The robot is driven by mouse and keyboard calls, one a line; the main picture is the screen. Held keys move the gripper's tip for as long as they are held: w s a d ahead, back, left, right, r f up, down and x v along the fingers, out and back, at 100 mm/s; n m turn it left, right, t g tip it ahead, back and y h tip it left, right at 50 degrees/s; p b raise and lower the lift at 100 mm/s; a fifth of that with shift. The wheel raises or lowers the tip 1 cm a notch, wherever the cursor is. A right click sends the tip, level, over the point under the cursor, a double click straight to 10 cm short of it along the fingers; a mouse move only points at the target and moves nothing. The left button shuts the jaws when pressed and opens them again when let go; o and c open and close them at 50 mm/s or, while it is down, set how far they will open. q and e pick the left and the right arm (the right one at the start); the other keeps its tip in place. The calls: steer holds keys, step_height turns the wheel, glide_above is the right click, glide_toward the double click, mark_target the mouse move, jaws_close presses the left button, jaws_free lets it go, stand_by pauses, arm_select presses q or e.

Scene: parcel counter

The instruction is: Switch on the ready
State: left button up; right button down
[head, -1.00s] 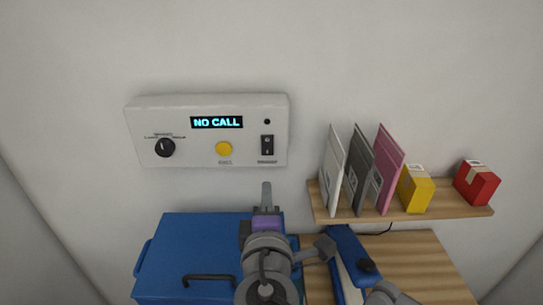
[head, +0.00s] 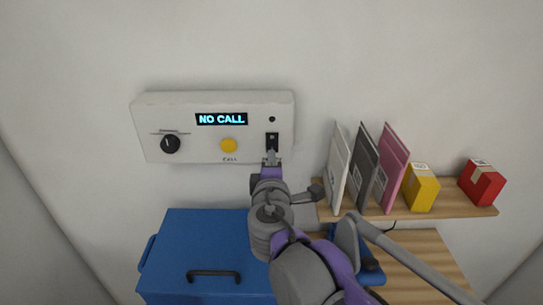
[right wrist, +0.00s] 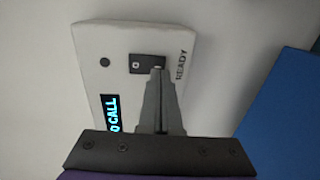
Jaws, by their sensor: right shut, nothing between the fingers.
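The white call box (head: 185,103) is on the wall, with a display (head: 221,119) reading NO CALL. The black ready rocker switch (head: 272,137) is at the box's right end, below a small dark dot. In the right wrist view the switch (right wrist: 139,63) sits beside the word READY. My right gripper (head: 271,156) is shut and empty, its fingertips at the lower part of the switch; they also show in the right wrist view (right wrist: 158,72) and cover part of it. Whether they touch it I cannot tell. My left gripper is not in view.
A yellow CALL button (head: 229,145) and a black knob (head: 170,144) are left of the switch. A blue lidded box (head: 200,235) stands below. A wooden shelf (head: 450,211) at right holds envelopes, a yellow box (head: 421,190) and a red box (head: 482,185).

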steer(key=shift+w+f, duration=0.1)
steer(key=shift+w, duration=0.7)
